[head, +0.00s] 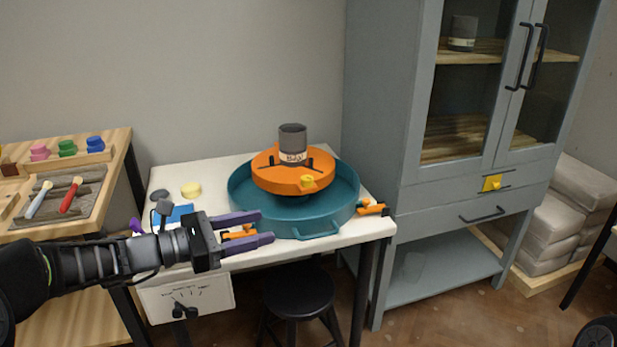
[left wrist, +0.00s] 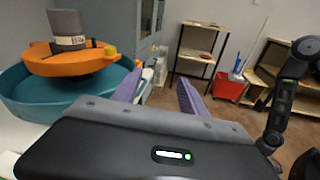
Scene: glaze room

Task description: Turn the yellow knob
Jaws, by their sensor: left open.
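A small yellow knob (head: 307,182) sits on the front rim of the orange round plate (head: 265,178), which stands in a teal basin (head: 238,195) on the white table. The knob also shows in the left wrist view (left wrist: 110,52), left of my fingers. A grey pot (head: 292,136) with a label stands on the plate. My left gripper (head: 266,228) is open and empty, its purple fingers pointing right in front of the basin's left side, apart from the knob. In the left wrist view its fingers (left wrist: 158,84) have nothing between them. My right gripper does not show.
A yellow piece (head: 492,183) is on the grey cabinet (head: 430,200) at the right. A side table (head: 115,150) with coloured pots is at the left.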

